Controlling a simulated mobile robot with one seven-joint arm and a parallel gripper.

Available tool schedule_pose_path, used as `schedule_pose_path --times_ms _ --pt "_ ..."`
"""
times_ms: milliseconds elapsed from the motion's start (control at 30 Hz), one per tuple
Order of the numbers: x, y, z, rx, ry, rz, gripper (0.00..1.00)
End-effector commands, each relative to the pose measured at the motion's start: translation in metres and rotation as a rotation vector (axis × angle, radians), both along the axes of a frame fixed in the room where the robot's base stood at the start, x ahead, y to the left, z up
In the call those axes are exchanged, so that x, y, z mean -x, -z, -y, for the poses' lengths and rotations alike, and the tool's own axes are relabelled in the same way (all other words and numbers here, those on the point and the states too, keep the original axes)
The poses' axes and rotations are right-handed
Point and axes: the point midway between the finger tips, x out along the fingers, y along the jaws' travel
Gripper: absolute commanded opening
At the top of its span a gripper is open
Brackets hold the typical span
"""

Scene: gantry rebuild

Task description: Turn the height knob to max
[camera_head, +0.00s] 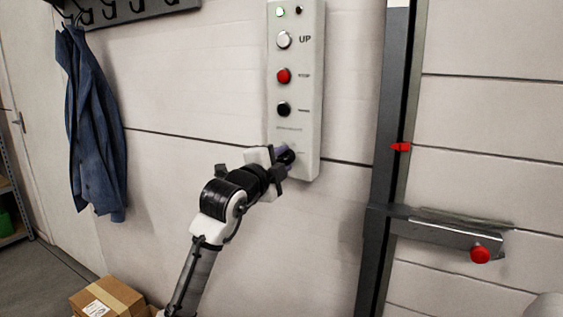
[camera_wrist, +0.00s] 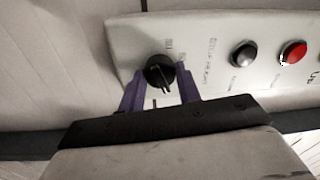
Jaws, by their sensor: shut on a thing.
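The black height knob (camera_wrist: 156,68) sits at the end of the white control panel (camera_wrist: 205,38), with small labels beside it too blurred to read. A light pointer line on the knob faces down toward my gripper in the wrist view. My gripper (camera_wrist: 160,80) has its two purple fingers on either side of the knob and is shut on it. In the head view, my gripper (camera_head: 281,158) is at the bottom of the control panel (camera_head: 311,95), and the knob (camera_head: 289,157) is mostly hidden by it.
Above the knob are a black button (camera_head: 284,109), a red button (camera_head: 284,76) and a white UP button (camera_head: 284,40). A blue coat (camera_head: 92,125) and cardboard box (camera_head: 107,298) are left.

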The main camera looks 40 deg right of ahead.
Motion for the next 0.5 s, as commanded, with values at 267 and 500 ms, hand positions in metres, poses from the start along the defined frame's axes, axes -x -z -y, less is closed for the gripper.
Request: schedule_pose_path --times_ms 267,500 --pt "0.0004 0.0001 0.0003 0.000 0.000 0.001 0.55" --pt "0.0004 0.0002 -0.0006 0.000 0.000 0.000 0.55"
